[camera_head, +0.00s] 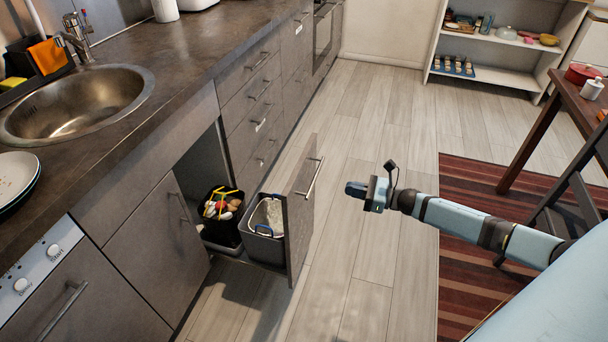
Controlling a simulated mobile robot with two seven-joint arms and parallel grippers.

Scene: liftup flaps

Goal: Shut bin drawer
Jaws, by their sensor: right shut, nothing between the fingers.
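The bin drawer (301,222) is pulled out from the grey cabinet under the sink. Its front panel stands upright with a bar handle (316,177) on the outer side. Behind the panel sit a grey bin with a light liner (264,220) and a dark bin (222,232) holding mixed rubbish. My right gripper (352,189) is shut and empty, to the right of the drawer front and apart from its handle. My left gripper is not in view.
The counter with a round steel sink (77,101) runs along the left. A dining table (567,93) and a dark chair (575,195) stand at the right by a striped rug (462,240). The wooden floor (372,275) between drawer and rug is clear.

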